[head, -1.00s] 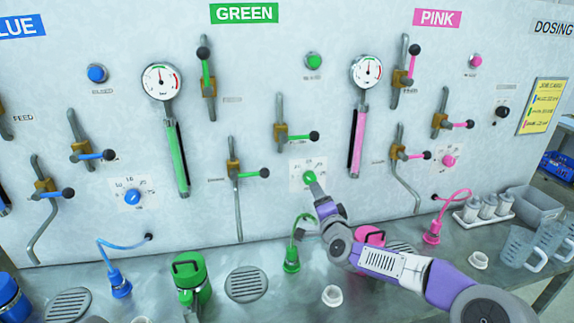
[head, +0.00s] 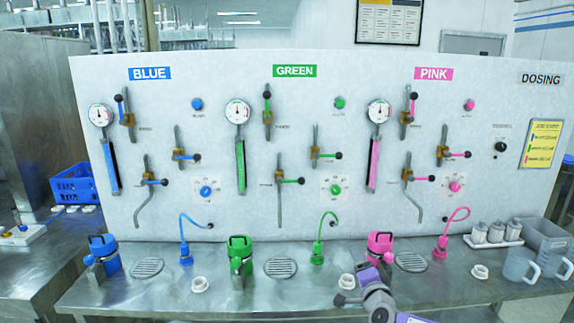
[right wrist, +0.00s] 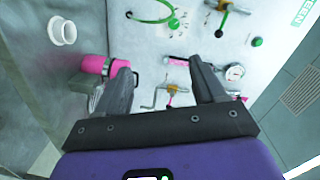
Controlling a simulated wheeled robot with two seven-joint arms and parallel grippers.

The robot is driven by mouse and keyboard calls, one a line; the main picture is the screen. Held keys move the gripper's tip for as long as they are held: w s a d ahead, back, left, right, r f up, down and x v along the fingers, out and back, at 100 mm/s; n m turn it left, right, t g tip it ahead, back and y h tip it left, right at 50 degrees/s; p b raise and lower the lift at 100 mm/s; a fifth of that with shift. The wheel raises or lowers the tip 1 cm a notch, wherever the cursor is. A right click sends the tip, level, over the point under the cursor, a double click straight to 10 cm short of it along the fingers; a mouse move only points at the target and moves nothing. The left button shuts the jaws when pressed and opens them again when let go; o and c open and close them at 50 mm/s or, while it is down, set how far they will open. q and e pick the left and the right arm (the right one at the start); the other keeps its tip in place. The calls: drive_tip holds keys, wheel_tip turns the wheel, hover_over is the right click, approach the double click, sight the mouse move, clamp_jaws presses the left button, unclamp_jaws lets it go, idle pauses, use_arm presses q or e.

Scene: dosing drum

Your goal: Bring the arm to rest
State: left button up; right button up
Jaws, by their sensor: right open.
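My right arm comes in from the bottom right in the head view. Its gripper (head: 352,289) is low in front of the bench edge area, beside the pink canister (head: 380,246). In the right wrist view the two dark fingers (right wrist: 159,64) are spread with nothing held between them. The pink canister (right wrist: 96,65) shows there beside the left finger; I cannot tell whether they touch. The green dial (head: 336,189) on the panel is clear of the gripper. My left gripper is not in view.
The steel bench (head: 230,290) carries blue (head: 104,255) and green (head: 240,256) canisters, drains and white cups (head: 347,282). Clear jugs (head: 520,264) and a grey bin (head: 545,234) stand at the right. The upright panel (head: 220,95) with valves and gauges closes off the back.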

drive_tip(key=s+a+f+n+g+y, duration=0.1)
drive_tip(key=s+a+f+n+g, duration=0.15)
drive_tip(key=f, duration=0.65)
drive_tip(key=s+a+f+n+g+y, duration=0.1)
drive_tip(key=s+a+f+g, duration=0.25)
drive_tip(key=f, duration=0.65)
drive_tip(key=s+a+f+n+g+y, duration=0.15)
drive_tip(key=s+f, duration=0.25)
drive_tip(key=f, duration=0.5)
drive_tip(key=s+a+f+n+g, duration=0.1)
drive_tip(key=s+f+n+g, duration=0.1)
drive_tip(key=s+f, duration=0.3)
drive_tip(key=s+a+f+n+g, duration=0.1)
drive_tip(key=s+f+g, duration=0.3)
drive_tip(key=s, duration=0.9)
drive_tip(key=s+a+f+n+g, duration=0.1)
drive_tip(key=s+f+n+g, duration=0.1)
drive_tip(key=s+f, duration=0.4)
drive_tip(key=s+g, duration=0.1)
drive_tip(key=s, duration=0.2)
drive_tip(key=shift+s+f+n, duration=0.2)
drive_tip(key=shift+s+n, duration=0.1)
drive_tip(key=shift+s, duration=0.1)
drive_tip(key=shift+h, duration=0.25)
